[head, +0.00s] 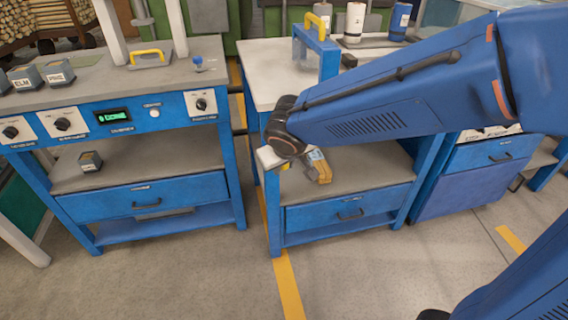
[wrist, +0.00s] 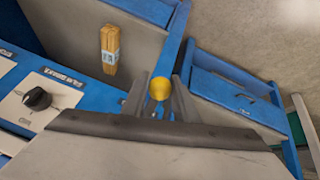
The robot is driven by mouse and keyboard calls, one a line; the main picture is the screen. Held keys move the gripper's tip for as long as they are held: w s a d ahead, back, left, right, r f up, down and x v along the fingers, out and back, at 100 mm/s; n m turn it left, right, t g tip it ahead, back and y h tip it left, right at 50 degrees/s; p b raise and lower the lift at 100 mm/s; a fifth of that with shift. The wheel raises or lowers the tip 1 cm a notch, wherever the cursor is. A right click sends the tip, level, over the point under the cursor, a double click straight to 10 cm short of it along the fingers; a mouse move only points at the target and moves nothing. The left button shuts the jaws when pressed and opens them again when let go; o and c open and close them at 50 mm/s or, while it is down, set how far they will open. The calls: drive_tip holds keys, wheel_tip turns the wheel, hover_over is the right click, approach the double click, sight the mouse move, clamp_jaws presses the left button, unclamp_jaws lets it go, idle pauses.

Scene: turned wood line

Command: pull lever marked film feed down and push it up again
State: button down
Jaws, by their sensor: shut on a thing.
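A lever with a round yellow knob (wrist: 159,89) shows in the wrist view, at the front of the blue workbench. My gripper (wrist: 160,86) has one finger on each side of the knob and is shut on it. The lever's shaft and base are mostly hidden by the gripper and the grey-white bench top below it. I see no readable film feed marking beside the lever. In the head view my blue arm covers the lever and most of my gripper at the middle bench's front.
A white panel with a black rotary knob (wrist: 37,98) is left of the gripper. A labelled wooden block (wrist: 110,49) lies on the shelf below, also in the head view (head: 320,166). The drawer (head: 348,209) is shut. Floor in front is clear.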

drive_tip(key=shift+f, duration=0.1)
idle(0.3)
drive_tip(key=c, duration=1.4)
unclamp_jaws()
drive_tip(key=shift+c, duration=0.2)
drive_tip(key=v, duration=1.7)
drive_tip(key=shift+r, duration=0.25)
drive_tip(key=s+d+f+m+g+h, duration=0.1)
drive_tip(key=d+f, duration=0.1)
drive_tip(key=d, duration=0.7)
drive_tip(key=s+d+f+m, duration=0.1)
drive_tip(key=d+f+m, duration=0.1)
drive_tip(key=d, duration=0.7)
drive_tip(key=s+d+f+m, duration=0.3)
drive_tip(key=s+d+f, duration=0.3)
drive_tip(key=s+d, duration=0.3)
drive_tip(key=d, duration=0.3)
drive_tip(key=shift+s+g, duration=0.3)
